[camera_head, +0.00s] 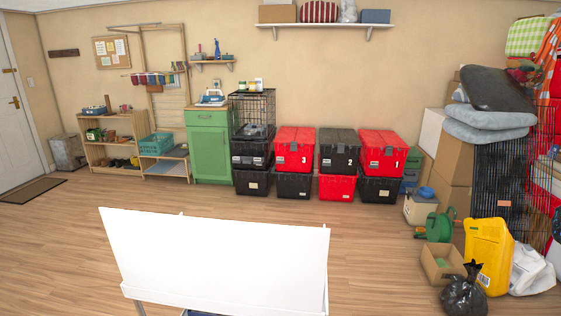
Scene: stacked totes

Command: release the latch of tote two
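Stacked totes stand along the back wall, well away across the floor. A black tote (339,152), whose front mark looks like a 2, sits on top of a red tote (337,188). Its lid appears down. A small pale patch shows on its front left, but the latch is too small to make out. My gripper is not in view.
A green cabinet (208,152) and wire crate (252,113) are left of the totes. Boxes (455,165), a green hose reel (440,225) and a yellow container (488,255) crowd the right. The wooden floor (370,245) before the totes is clear.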

